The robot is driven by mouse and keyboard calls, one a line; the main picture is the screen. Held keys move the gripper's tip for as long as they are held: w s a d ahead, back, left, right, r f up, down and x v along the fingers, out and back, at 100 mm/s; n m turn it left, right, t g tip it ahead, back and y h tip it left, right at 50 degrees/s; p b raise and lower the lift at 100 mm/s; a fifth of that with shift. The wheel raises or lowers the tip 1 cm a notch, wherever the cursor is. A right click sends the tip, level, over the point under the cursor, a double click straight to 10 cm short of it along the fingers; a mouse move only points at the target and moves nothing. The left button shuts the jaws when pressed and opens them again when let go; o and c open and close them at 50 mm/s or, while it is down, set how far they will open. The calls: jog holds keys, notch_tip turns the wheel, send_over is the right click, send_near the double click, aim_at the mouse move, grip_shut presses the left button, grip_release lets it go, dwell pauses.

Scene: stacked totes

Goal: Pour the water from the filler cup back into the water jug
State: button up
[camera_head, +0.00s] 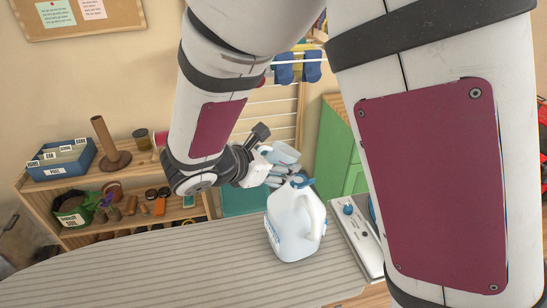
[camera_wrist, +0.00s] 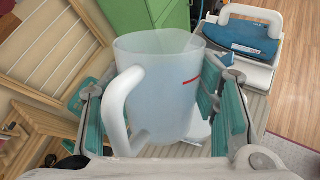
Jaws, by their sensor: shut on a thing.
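My gripper (camera_head: 268,170) is shut on the filler cup (camera_head: 285,154), a pale translucent cup. In the wrist view the cup (camera_wrist: 165,85) sits between my two teal-padded fingers (camera_wrist: 160,115); its white handle and a red mark on its side show. In the head view the cup is tilted above the water jug (camera_head: 293,228), close to its top. The jug is white with a side handle and a blue ring at the top, and stands upright on the striped board. Gripper parts partly cover the cup. I cannot tell the water level or whether water flows.
The grey striped board (camera_head: 190,265) is mostly clear left of the jug. A white appliance with blue parts (camera_head: 356,237) lies right of the jug. A wooden shelf (camera_head: 45,195) with a blue file box (camera_head: 60,160) and pots stands behind left. A green panel (camera_head: 338,150) stands behind.

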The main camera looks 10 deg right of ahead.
jog(key=shift+m+g+y+p, duration=0.3)
jog(key=shift+y+p, duration=0.3)
jog(key=shift+y, duration=0.3)
dwell(1.6)
jog(key=shift+d+f+m+g+y+p, duration=0.1)
jog(key=shift+d+m+g+y+p, duration=0.1)
jog(key=shift+y+p, duration=0.5)
jog(key=shift+d+f+m+g+y+p, duration=0.1)
jog(key=shift+m+g+y+p, duration=0.15)
jog(key=shift+y, duration=0.75)
dwell(3.8)
